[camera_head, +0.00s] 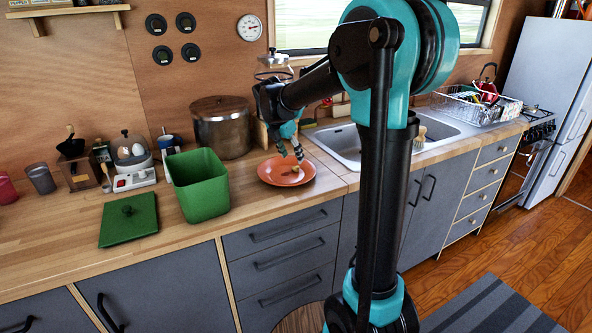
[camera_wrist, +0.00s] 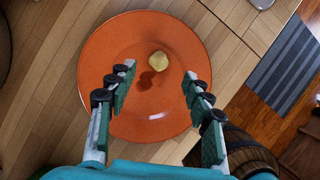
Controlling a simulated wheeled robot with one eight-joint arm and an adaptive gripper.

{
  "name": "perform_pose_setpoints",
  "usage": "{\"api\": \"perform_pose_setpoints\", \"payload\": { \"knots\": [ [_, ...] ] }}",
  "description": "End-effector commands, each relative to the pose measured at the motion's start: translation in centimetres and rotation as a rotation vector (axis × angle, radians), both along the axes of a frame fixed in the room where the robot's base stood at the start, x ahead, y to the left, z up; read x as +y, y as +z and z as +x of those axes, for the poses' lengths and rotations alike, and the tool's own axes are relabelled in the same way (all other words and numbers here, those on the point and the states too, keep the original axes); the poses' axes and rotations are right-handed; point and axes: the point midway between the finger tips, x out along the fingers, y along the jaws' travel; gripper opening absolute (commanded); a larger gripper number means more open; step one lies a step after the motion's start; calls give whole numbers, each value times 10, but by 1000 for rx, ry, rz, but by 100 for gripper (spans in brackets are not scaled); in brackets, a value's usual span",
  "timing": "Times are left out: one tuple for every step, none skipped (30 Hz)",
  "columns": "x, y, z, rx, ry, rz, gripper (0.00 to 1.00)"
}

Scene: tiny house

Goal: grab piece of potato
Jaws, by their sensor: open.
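A small pale yellow piece of potato (camera_wrist: 158,61) lies on an orange plate (camera_wrist: 110,45), above the plate's middle in the wrist view. The plate (camera_head: 268,178) sits on the wooden counter in the head view, left of the sink. The potato shows there as a small pale spot (camera_head: 295,168), partly beside my fingers. My gripper (camera_wrist: 157,78) is open above the plate, with the potato apart from both fingers and roughly between the lines of the fingertips. In the head view my gripper (camera_head: 290,155) points down at the plate.
A large metal pot (camera_head: 222,130) stands behind. The sink (camera_head: 345,145) is to the right. Bare counter (camera_head: 255,205) lies in front of the plate.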

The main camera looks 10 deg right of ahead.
Motion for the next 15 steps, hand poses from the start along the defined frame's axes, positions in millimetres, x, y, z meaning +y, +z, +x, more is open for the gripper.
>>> {"api": "perform_pose_setpoints", "payload": {
  "knots": [
    [-1,-2,1,0,0,0,51],
    [-1,-3,1,0,0,0,51],
    [-1,-6,2,0,0,0,51],
    [-2,-8,3,0,0,0,51],
    [-2,-12,4,0,0,0,51],
    [-4,-17,5,0,0,0,51],
    [-4,-22,6,0,0,0,51],
    [-5,-26,7,0,0,0,51],
    [-6,-32,9,0,0,0,51],
    [-8,-36,10,0,0,0,51],
    [-9,-39,11,0,0,0,51],
    [-10,-43,12,0,-1,0,51],
    [-11,-46,13,0,-1,0,51],
    [-12,-48,13,0,-1,0,51],
    [-12,-50,14,0,-1,0,51]
  ]
}}
